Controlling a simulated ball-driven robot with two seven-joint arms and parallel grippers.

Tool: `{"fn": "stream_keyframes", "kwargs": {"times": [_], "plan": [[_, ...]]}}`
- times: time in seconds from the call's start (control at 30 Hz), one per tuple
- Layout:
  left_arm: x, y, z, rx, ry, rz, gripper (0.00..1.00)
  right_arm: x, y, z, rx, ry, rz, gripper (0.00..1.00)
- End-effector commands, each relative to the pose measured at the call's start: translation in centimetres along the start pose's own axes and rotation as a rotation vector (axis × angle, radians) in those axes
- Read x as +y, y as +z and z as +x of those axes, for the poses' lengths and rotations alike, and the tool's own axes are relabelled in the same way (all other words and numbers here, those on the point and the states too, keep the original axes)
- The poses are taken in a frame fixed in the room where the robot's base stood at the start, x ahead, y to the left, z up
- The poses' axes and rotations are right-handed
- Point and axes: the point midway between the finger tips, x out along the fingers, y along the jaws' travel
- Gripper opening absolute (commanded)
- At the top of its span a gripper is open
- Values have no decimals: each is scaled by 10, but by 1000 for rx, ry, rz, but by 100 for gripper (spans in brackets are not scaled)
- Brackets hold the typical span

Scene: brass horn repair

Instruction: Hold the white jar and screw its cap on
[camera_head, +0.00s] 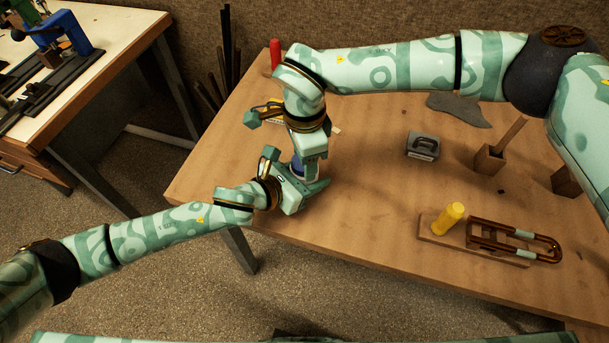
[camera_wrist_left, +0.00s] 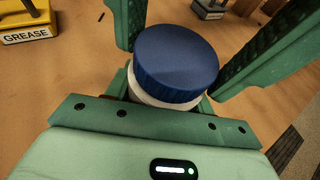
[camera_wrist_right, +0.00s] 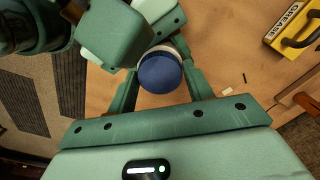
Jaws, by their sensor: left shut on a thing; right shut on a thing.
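The white jar (camera_wrist_left: 163,101) stands between the fingers of my left gripper (camera_head: 300,178), which is shut on it near the table's left side. The blue cap (camera_wrist_left: 177,62) sits over the jar's top, roughly in line with it; how tightly it is seated I cannot tell. My right gripper (camera_head: 304,157) points down from above, its fingers at both sides of the cap. In the right wrist view the cap (camera_wrist_right: 160,73) shows between those fingers, with a strip of white jar (camera_wrist_right: 181,47) behind it. In the head view my grippers hide most of the jar.
A yellow grease container (camera_wrist_left: 28,22) stands beyond my grippers, and a red object (camera_head: 275,54) at the back edge. The table's left edge is close.

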Motion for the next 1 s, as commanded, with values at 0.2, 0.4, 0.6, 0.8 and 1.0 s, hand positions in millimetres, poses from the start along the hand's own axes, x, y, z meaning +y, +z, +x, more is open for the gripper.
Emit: {"fn": "stream_keyframes", "kwargs": {"times": [0.2, 0.4, 0.6, 0.8, 1.0], "plan": [[-1, 0, 0, 0, -2, 0, 0, 0, 0, 0, 0, -1, 32, 24], [-1, 0, 0, 0, -2, -1, 0, 0, 0, 0, 0, -1, 30, 73], [-1, 0, 0, 0, -1, -1, 0, 0, 0, 0, 0, 0, 30, 73], [-1, 0, 0, 0, -1, -1, 0, -1, 0, -8, 0, -2, 29, 73], [0, 0, 0, 0, -1, -1, 0, -1, 0, -34, 1, -3, 29, 73]]}}
